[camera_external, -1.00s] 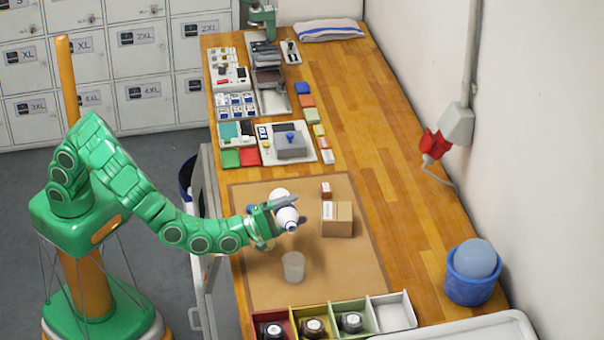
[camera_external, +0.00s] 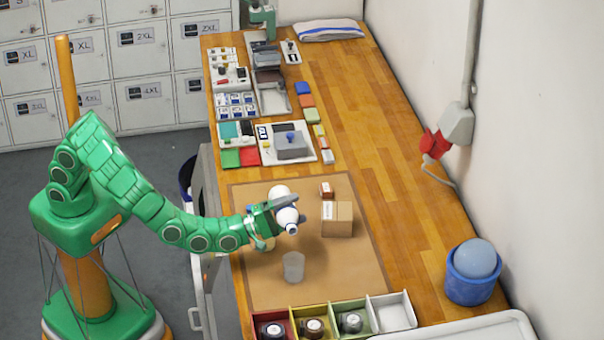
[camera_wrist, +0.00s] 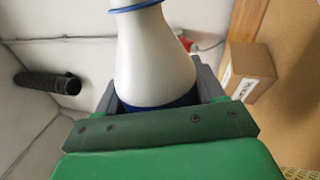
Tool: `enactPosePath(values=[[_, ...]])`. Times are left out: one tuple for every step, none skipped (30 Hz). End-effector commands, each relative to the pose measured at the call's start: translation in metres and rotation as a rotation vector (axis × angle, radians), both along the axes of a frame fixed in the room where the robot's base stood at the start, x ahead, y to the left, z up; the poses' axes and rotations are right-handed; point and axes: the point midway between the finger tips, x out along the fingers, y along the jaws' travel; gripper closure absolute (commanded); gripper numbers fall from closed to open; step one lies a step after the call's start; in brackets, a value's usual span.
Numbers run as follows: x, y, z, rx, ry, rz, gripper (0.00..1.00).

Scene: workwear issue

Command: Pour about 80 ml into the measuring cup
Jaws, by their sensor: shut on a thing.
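My gripper (camera_external: 272,215) is shut on a white bottle (camera_external: 283,194) with a dark blue band. The bottle is tilted, its narrow end (camera_external: 291,228) pointing down toward the front right, above the measuring cup. In the wrist view the bottle (camera_wrist: 155,60) fills the middle, with a blue ring near the top edge. The measuring cup (camera_external: 293,266) is translucent and stands upright on the brown mat (camera_external: 345,275), apart from and below the bottle. I cannot make out a stream or the liquid level in the cup.
A cardboard box (camera_external: 337,219) stands on the mat right of the bottle; it also shows in the wrist view (camera_wrist: 248,72). A small orange-brown box (camera_external: 326,190) is behind it. Coloured bins (camera_external: 376,333) line the front. A blue container (camera_external: 471,287) stands at the right.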

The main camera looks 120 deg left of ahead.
Motion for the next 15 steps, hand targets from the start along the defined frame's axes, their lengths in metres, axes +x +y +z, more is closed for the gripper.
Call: enactPosePath(values=[[0.0001,0.0,0.001,0.003,0.002,0.0,0.73],[0.0,0.0,0.0011,0.005,0.004,0.0,0.73],[0.0,0.0,0.0016,0.007,0.006,0.0,0.73],[0.0001,-0.0001,0.0017,0.009,0.008,0.0,0.73],[0.0001,0.0,0.0019,0.011,0.01,0.0,0.73],[0.0001,-0.0001,0.0021,0.013,0.012,0.0,0.73],[0.0001,-0.0001,0.0023,0.015,0.014,0.0,0.73],[0.0002,-0.0001,0.0025,0.016,0.016,0.0,0.73],[0.0002,-0.0001,0.0029,0.018,0.018,0.0,0.73],[0.0002,-0.0001,0.0031,0.02,0.02,0.0,0.73],[0.0002,-0.0001,0.0033,0.022,0.022,0.0,0.73],[0.0003,-0.0001,0.0036,0.024,0.024,0.0,0.73],[0.0003,-0.0002,0.0039,0.025,0.026,0.0,0.73],[0.0002,-0.0001,0.0041,0.027,0.027,0.0,0.73],[0.0002,-0.0001,0.0044,0.029,0.03,0.0,0.73]])
